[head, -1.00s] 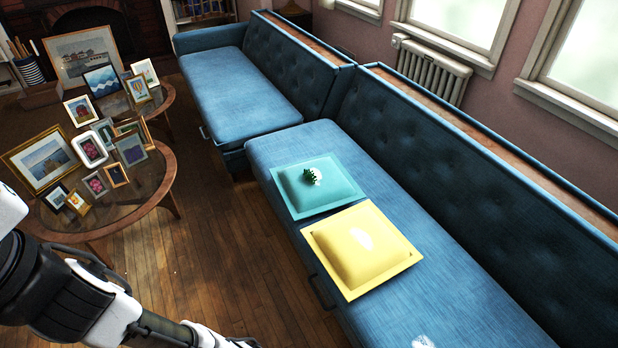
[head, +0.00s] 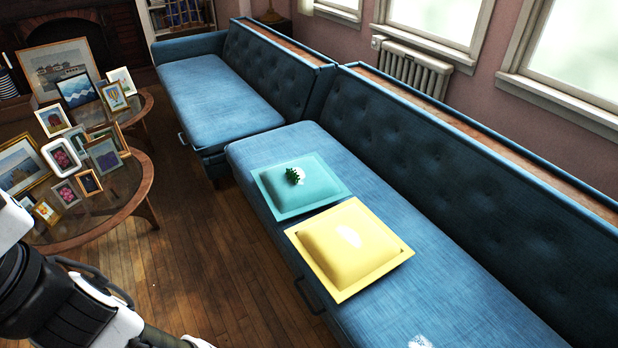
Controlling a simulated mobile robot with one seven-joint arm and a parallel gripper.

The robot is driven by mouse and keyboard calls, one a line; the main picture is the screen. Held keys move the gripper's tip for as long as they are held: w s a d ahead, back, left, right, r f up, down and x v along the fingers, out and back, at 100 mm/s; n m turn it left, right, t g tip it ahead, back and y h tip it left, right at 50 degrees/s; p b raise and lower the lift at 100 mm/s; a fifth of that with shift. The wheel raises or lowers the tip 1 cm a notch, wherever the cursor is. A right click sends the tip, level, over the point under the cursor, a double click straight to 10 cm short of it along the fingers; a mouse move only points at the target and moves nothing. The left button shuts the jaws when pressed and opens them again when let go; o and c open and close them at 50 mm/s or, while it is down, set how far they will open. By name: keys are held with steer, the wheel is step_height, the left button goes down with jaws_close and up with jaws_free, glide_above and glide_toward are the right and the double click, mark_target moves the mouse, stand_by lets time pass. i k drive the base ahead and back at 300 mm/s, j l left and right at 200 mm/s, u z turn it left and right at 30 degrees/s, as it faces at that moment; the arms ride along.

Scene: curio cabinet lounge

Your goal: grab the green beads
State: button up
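A small dark green clump (head: 293,176), which looks like the green beads, lies on the teal cushion (head: 318,205). The teal cushion lies flat on the blue sofa (head: 400,240), next to a yellow cushion (head: 345,268). Part of my arm shows at the lower left, over the floor and apart from the sofa. My gripper is outside the picture, so its fingers cannot be seen.
Round glass-topped tables (head: 140,205) crowded with picture frames (head: 105,155) stand at the left. A second blue sofa section (head: 215,100) extends behind. The wooden floor (head: 195,255) between tables and sofa is clear. A radiator (head: 415,75) stands below the windows.

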mark_target(295, 175)
steer(key=i+j+z, duration=0.1)
steer(key=z, duration=0.25)
steer(key=i+j+z, duration=0.1)
steer(key=z, duration=0.25)
steer(key=j+z, duration=0.15)
steer(key=z, duration=0.2)
steer(key=i+j+z, duration=0.15)
steer(key=j, duration=0.15)
steer(key=j+z, duration=0.2)
steer(key=j, duration=0.15)
steer(key=i+j+z, duration=0.15)
steer(key=j, duration=0.15)
steer(key=j+z, duration=0.3)
steer(key=j, duration=1.85)
steer(key=i+j, duration=0.15)
steer(key=j, duration=0.95)
